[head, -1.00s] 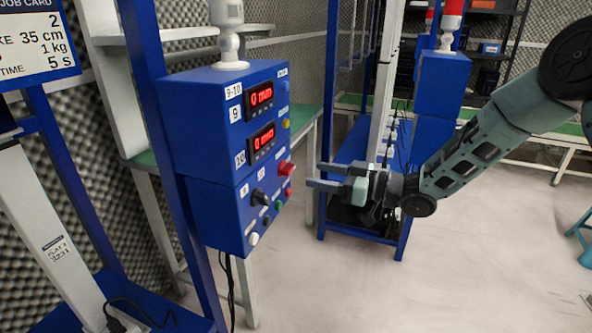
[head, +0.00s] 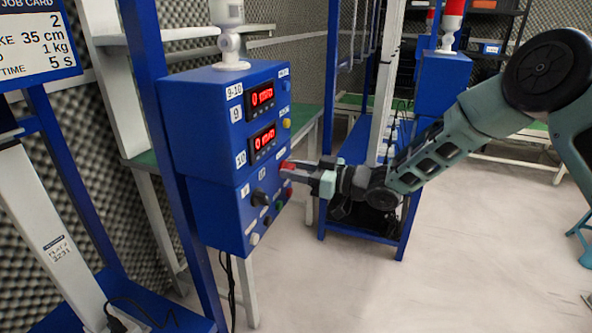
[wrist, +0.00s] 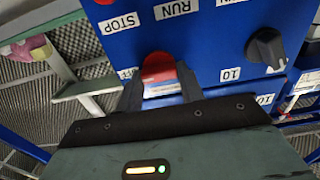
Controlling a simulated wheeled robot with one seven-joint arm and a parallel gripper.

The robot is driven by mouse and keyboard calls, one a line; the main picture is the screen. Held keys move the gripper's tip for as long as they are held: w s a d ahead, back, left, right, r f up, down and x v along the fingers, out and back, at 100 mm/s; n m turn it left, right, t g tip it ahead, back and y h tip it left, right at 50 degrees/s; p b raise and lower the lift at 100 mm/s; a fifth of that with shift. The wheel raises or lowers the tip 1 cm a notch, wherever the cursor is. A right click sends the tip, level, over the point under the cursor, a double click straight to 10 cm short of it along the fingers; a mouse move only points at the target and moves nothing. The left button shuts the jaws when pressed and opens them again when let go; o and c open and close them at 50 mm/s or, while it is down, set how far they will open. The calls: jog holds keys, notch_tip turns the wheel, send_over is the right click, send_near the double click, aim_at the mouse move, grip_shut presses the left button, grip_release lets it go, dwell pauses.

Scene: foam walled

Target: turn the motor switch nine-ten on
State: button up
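The blue control box (head: 195,120) carries a "9-10" label and two red-lit displays marked 9 and 10. Its red switch (head: 287,167) sticks out from the right part of the front, below the displays. My gripper (head: 292,173) is at this switch, reaching in from the right. In the wrist view, which is upside down, the red switch (wrist: 158,70) sits between my two fingertips (wrist: 160,85). The fingers appear to touch its sides. A partly covered label, seemingly "OFF", shows beside one finger. Which way the switch is turned is hard to tell.
A black knob (wrist: 266,48) sits beside the red switch; RUN (wrist: 175,8) and STOP (wrist: 119,23) labels are close by. Several small buttons and knobs crowd the lower panel. A second blue station (head: 440,80) stands behind my arm.

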jog(key=shift+f+n+b, duration=0.15)
jog(key=shift+n+b, duration=0.15)
jog(key=shift+b, duration=0.05)
jog(key=n+b, duration=0.5)
jog(key=b, duration=0.1)
jog(key=n+b, duration=0.6)
jog(key=b, duration=0.1)
jog(key=n+b, duration=0.6)
jog(key=b, duration=0.1)
jog(key=shift+s+f, duration=0.15)
jog(key=shift+f, duration=0.1)
jog(key=shift+r+n+b, duration=0.1)
jog(key=shift+n+b, duration=0.2)
jog(key=shift+b, duration=0.1)
jog(key=o, duration=1)
jog(key=shift+r, duration=0.1)
jog(key=p+v, duration=0.2)
jog(key=v, duration=1.5)
jog(key=shift+d+p, duration=0.2)
jog(key=shift+p, duration=0.2)
